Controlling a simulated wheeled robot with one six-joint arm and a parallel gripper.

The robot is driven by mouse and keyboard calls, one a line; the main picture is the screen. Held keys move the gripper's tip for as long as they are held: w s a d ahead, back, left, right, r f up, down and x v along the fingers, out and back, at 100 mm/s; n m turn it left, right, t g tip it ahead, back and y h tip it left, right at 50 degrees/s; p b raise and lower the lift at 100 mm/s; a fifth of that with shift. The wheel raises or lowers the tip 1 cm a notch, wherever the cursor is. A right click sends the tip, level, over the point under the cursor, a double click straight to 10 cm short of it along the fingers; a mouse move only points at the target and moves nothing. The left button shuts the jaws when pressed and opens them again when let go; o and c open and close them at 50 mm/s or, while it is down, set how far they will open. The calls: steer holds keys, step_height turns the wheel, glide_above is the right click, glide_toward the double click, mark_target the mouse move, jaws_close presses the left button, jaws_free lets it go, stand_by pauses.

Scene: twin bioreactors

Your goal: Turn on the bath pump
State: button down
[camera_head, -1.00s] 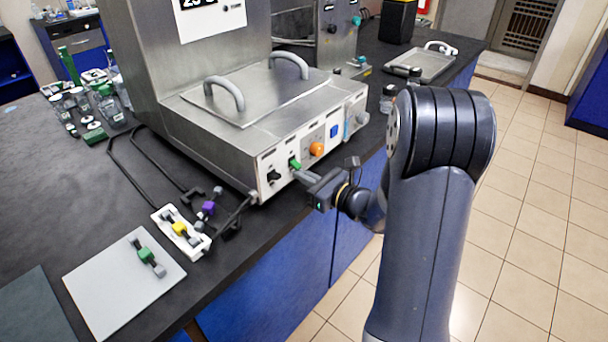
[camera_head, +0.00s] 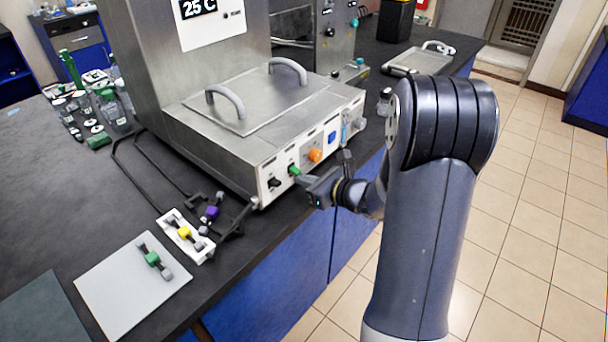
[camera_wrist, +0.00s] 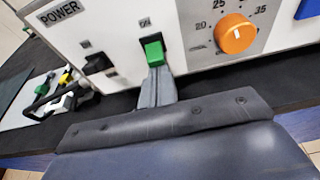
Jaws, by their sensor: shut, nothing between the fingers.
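The metal bath unit (camera_head: 250,140) stands on the dark bench, with a white front panel. A green switch (camera_head: 294,169) sits on this panel, between a black switch (camera_head: 273,182) and an orange dial (camera_head: 315,155). My gripper (camera_head: 301,176) is shut and empty, with its tips at the lower front of the green switch. In the wrist view the green switch (camera_wrist: 154,52) is right above my fingertips (camera_wrist: 156,74), under a small label. I cannot tell whether they touch. The black switch (camera_wrist: 98,64) is at left, near a POWER label.
A blue button (camera_head: 332,138) is farther right on the panel. A white block with a yellow part (camera_head: 184,233), a purple-topped piece (camera_head: 212,211), cables and a grey plate (camera_head: 110,295) lie on the bench at left. Glassware stands behind. The floor at right is clear.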

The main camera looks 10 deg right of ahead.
steer(key=r+g+p, duration=0.1)
steer(key=p, duration=0.1)
steer(key=shift+r+h+p, duration=0.3)
steer(key=shift+r+h, duration=0.05)
steer(key=shift+h, duration=0.05)
steer(key=shift+r+g+h+p, duration=0.15)
steer(key=shift+g+h+p, duration=0.15)
steer(key=shift+g+p, duration=0.55)
steer(key=shift+s+f+t, duration=0.1)
steer(key=shift+f+t, duration=0.15)
steer(key=shift+f, duration=0.15)
steer(key=shift+r, duration=0.1)
